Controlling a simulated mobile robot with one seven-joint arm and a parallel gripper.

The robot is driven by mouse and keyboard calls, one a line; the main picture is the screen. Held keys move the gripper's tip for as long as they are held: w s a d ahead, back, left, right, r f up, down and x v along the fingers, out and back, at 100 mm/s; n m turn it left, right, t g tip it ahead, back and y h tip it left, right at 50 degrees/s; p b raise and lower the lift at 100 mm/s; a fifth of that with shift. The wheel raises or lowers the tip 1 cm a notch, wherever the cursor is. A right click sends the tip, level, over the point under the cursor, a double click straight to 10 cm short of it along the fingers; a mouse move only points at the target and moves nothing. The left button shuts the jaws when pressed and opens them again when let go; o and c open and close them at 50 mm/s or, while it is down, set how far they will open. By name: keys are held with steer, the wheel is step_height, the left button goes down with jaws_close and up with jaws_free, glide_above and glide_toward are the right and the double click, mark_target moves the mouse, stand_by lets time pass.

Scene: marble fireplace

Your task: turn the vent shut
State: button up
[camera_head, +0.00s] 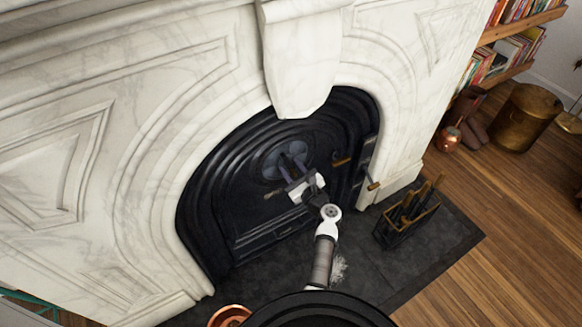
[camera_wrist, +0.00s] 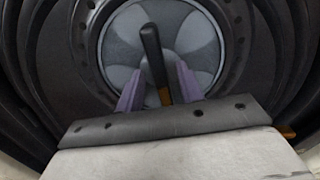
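The vent (camera_wrist: 208,58) is a round disc with pale grey sectors and dark gaps, set in the black fireplace door; it also shows in the head view (camera_head: 272,165). A dark handle with a brass-coloured lower end (camera_wrist: 152,55) stands tilted in front of the disc in the wrist view. My gripper (camera_wrist: 162,72) is open in front of the vent, its two purple-grey fingers apart on either side of the handle. I see no clear contact with it. In the head view, my gripper (camera_head: 291,162) hides part of the disc and the handle.
Brass handles (camera_head: 342,161) and (camera_head: 374,185) stick out right of the vent, close to my arm. A black holder of tools (camera_head: 408,220) stands on the dark hearth (camera_head: 385,262). White marble (camera_head: 150,160) surrounds the opening.

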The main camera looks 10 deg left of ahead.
steer(key=shift+w+a, duration=0.25)
jaws_close()
steer(key=shift+r+m+p, duration=0.1)
steer(key=shift+m+p, duration=0.2)
steer(key=shift+p, duration=0.05)
steer(key=m+p, duration=0.2)
steer(key=shift+d+r+m, duration=0.1)
steer(key=shift+m, duration=0.2)
steer(key=shift+w+d+m+p, duration=0.1)
steer(key=shift+w+m+p, duration=0.05)
steer(key=shift+m+p, duration=1.55)
steer(key=shift+f+m, duration=0.2)
steer(key=shift+m, duration=0.2)
